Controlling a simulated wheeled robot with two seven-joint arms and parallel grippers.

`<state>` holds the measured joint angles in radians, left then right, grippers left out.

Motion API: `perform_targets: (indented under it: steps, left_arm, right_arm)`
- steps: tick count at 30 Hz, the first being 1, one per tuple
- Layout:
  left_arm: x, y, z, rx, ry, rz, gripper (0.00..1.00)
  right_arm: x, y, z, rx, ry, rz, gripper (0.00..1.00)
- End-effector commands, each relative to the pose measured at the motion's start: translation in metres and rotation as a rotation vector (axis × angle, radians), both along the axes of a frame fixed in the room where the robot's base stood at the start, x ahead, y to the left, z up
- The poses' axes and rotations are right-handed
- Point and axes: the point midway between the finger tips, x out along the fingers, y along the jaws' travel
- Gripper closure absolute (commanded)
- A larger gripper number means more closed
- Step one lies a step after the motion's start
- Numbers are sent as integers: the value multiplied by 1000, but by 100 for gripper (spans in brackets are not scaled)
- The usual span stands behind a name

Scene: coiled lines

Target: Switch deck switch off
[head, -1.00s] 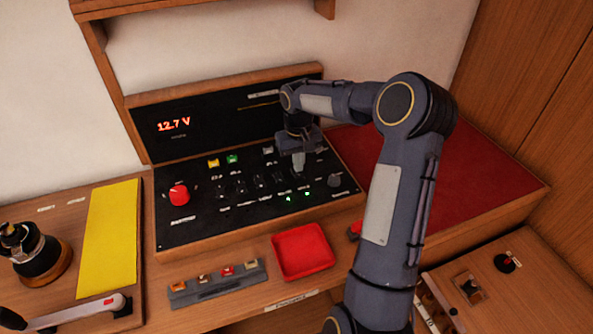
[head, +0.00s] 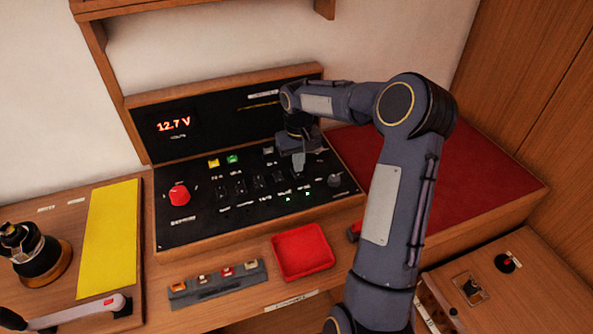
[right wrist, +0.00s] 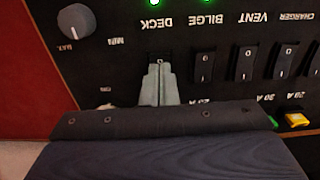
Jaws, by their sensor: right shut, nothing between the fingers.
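The deck switch (right wrist: 161,57) is a black rocker under the DECK label in the right wrist view, mostly hidden by my fingers. A green light above the DECK label (right wrist: 158,25) is lit. My right gripper (right wrist: 160,70) is shut and empty, its fingertips at the deck switch; I cannot tell whether they touch it. In the head view my right gripper (head: 299,165) points down over the right part of the black switch panel (head: 215,225). My left gripper is not in view.
Bilge (right wrist: 204,65), vent (right wrist: 246,63) and charger (right wrist: 285,60) rockers stand beside the deck switch. A grey knob (right wrist: 76,22) is on its other side. A red knob (head: 179,195) is at the panel's left. A red tray (head: 302,252) lies in front.

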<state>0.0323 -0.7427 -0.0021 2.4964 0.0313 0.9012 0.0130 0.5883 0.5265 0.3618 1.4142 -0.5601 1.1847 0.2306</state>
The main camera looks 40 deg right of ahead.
Motion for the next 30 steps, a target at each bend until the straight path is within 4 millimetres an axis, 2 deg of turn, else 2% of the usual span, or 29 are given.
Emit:
perform_targets:
  steps: [30]
  left_arm:
    - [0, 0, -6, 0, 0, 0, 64]
  right_arm:
    - [0, 0, -8, 0, 1, 0, 100]
